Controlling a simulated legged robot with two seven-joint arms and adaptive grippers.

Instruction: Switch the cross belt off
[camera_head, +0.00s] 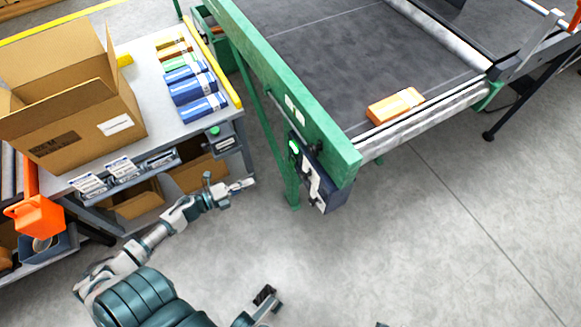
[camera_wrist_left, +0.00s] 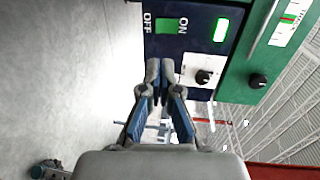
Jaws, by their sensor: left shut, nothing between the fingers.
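The cross belt (camera_head: 345,45) is a dark belt in a green frame, with an orange carton lying near its end. Its dark blue control box (camera_head: 325,190) hangs on the near end of the frame. In the left wrist view the box face (camera_wrist_left: 193,52) shows a green switch (camera_wrist_left: 171,25) between the words OFF and ON, a bright green lamp (camera_wrist_left: 222,30) and a black knob (camera_wrist_left: 204,77). I cannot tell which way the switch is set. My left gripper (camera_head: 246,185) is shut and empty, left of the box and apart from it; its fingertips (camera_wrist_left: 160,68) show below the switch.
A workbench (camera_head: 150,50) with a large open cardboard box (camera_head: 75,110) and several small cartons stands at the left. A green frame leg (camera_head: 288,175) stands between bench and control box. The grey floor right of the box is clear.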

